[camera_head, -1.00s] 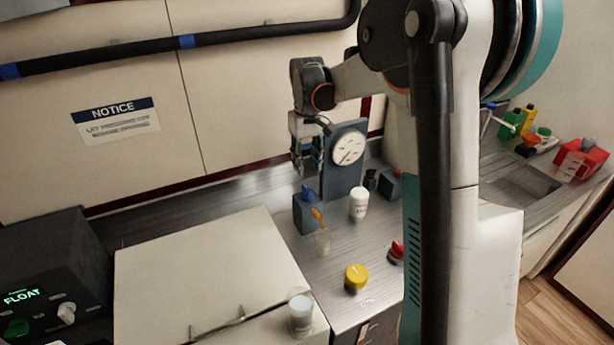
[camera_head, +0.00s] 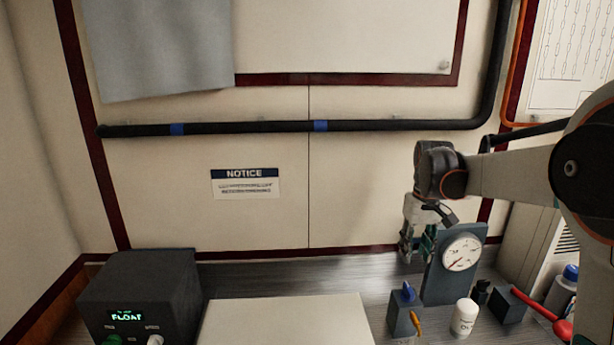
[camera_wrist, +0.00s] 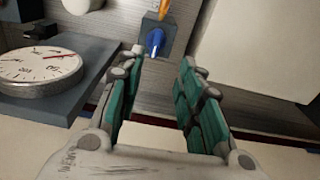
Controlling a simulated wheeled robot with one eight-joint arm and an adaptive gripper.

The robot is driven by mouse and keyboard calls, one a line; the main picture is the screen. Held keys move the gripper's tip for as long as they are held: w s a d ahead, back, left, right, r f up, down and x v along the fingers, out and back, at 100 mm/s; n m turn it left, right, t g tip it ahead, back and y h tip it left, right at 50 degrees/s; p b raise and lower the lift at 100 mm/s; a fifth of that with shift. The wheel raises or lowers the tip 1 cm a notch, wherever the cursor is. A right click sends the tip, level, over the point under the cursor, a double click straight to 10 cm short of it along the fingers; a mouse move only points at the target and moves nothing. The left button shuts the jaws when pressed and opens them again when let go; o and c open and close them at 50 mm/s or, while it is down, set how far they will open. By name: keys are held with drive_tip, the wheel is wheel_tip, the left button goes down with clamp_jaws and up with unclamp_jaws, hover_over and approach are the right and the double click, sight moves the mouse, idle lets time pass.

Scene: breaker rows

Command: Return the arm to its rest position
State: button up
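My gripper (camera_head: 416,245) hangs from my arm at the right of the head view, fingers pointing down, just left of the gauge and above the counter. In the wrist view its two teal-padded fingers (camera_wrist: 165,100) stand apart with nothing between them. The white-faced gauge on a grey plate (camera_head: 462,253) is close by; it also shows at the left of the wrist view (camera_wrist: 38,68). The knob (camera_wrist: 155,42) shows beyond the fingertips in the wrist view.
A dark box reading FLOAT (camera_head: 140,295) and a pale flat-topped box (camera_head: 285,320) are at left. A black pipe (camera_head: 260,127) runs along the wall. Space left of the gripper is clear.

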drive_tip(key=s+a+r+t+b, duration=0.1)
drive_tip(key=s+a+r+t, duration=0.1)
drive_tip(key=s+a, duration=0.35)
drive_tip(key=s+a+r+t+b, duration=0.1)
drive_tip(key=s+a+r, duration=0.1)
drive_tip(key=s, duration=0.7)
drive_tip(key=s+a+f+t, duration=0.2)
drive_tip(key=s+f, duration=0.1)
drive_tip(key=s, duration=0.3)
drive_tip(key=s+a+f+t+b, duration=0.1)
drive_tip(key=s+a+f, duration=0.1)
drive_tip(key=s, duration=0.4)
drive_tip(key=shift+s+a+f+t, duration=0.2)
drive_tip(key=shift+a+f+t, duration=0.2)
drive_tip(key=shift+f, duration=0.25)
drive_tip(key=shift+c, duration=0.5)
